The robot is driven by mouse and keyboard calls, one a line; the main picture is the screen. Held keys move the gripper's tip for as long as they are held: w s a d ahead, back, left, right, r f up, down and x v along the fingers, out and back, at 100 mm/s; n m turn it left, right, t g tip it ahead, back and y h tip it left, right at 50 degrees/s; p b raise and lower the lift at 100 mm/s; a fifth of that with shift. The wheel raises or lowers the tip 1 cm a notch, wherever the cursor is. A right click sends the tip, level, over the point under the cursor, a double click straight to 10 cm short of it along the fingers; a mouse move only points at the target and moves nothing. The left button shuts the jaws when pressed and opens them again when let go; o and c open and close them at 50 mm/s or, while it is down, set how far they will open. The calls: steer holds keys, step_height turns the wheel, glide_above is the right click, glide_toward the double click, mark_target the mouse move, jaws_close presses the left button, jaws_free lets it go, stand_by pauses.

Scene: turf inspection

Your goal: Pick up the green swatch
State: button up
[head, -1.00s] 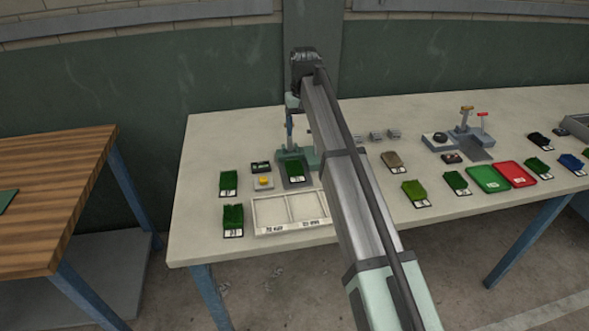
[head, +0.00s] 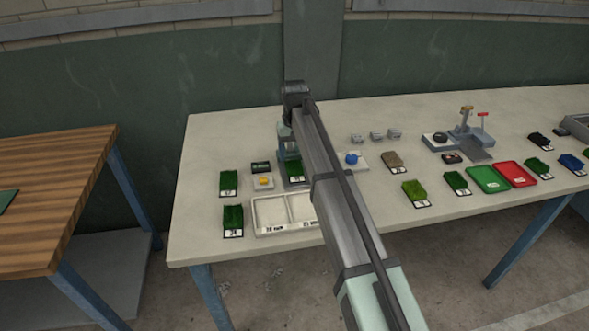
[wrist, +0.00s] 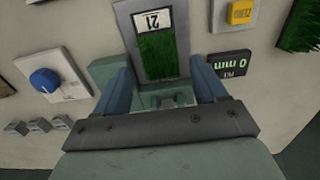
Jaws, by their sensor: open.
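A green swatch (head: 295,171) with a white label lies on the grey plate of a small bench device. In the wrist view this swatch (wrist: 156,55) shows its label, upside down, reading 21. My gripper (wrist: 161,84) is open and empty, its two blue fingers on either side of the device's near part, with the swatch just beyond the tips. In the head view my gripper (head: 287,150) is over the back of the device and partly hides it. I cannot tell the exact height of the fingertips. Other green swatches lie at left (head: 229,183), (head: 233,219).
A yellow button (wrist: 240,12) and a small display (wrist: 230,64) sit beside the device. A blue knob (head: 352,158) and several grey blocks (head: 376,136) are on the other side. A white divided tray (head: 270,229) is in front. More swatches, a green tray (head: 489,180) and a red tray (head: 516,174) lie right.

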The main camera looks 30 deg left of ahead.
mark_target(295, 166)
steer(key=f, duration=0.5)
steer(key=shift+w+a, duration=0.1)
steer(key=shift+w, duration=0.15)
steer(key=c, duration=0.9)
